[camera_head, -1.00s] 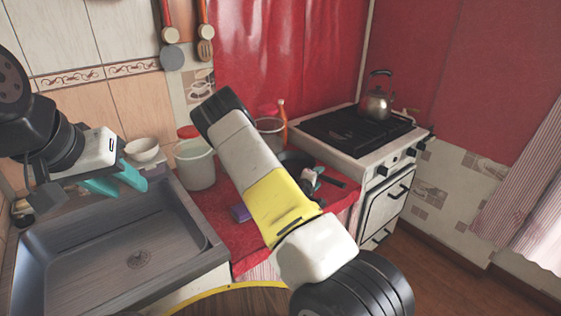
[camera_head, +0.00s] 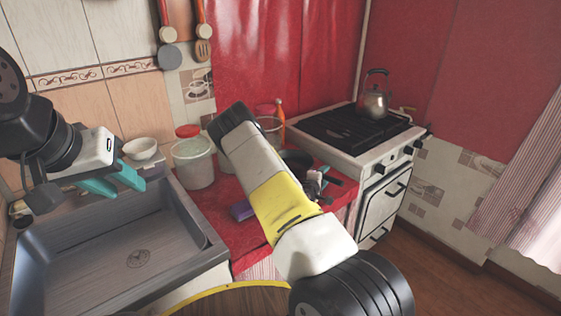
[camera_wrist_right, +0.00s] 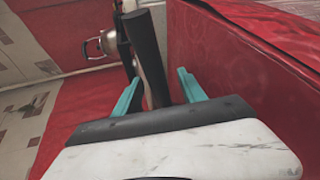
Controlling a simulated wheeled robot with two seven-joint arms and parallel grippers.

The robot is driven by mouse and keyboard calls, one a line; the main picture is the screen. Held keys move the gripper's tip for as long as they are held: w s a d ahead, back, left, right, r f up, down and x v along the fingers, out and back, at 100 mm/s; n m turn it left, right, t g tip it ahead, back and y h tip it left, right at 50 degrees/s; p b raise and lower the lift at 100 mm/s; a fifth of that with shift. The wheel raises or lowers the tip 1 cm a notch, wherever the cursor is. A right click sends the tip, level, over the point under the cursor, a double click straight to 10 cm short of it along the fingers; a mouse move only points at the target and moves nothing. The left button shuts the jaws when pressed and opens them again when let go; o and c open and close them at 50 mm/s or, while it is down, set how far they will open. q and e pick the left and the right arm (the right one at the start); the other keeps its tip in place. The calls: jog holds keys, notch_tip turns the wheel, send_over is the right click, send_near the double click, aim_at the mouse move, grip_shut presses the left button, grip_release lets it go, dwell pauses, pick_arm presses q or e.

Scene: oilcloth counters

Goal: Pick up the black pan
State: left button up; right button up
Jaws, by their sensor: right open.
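The black pan (camera_head: 296,159) sits on the red counter beside the stove in the head view, partly hidden behind my right arm. What looks like its dark handle (camera_wrist_right: 148,58) stands between the two teal fingers of my right gripper (camera_wrist_right: 160,77) in the right wrist view. These fingers are apart, with a gap visible on the right side of the handle. In the head view my right gripper (camera_head: 315,183) is small and partly hidden by my forearm. My left gripper (camera_head: 115,179) is over the sink's back left, its teal fingers apart and empty.
The stove (camera_head: 352,133) with a metal kettle (camera_head: 374,101) stands right of the counter (camera_head: 222,200). A white bucket (camera_head: 194,164), a white bowl (camera_head: 140,149) and a purple item (camera_head: 242,211) are near the sink (camera_head: 130,262). Utensils hang on the wall.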

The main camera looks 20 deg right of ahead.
jog(key=shift+x, duration=1.25)
grip_shut()
dwell(0.4)
jog(key=shift+r, duration=0.1)
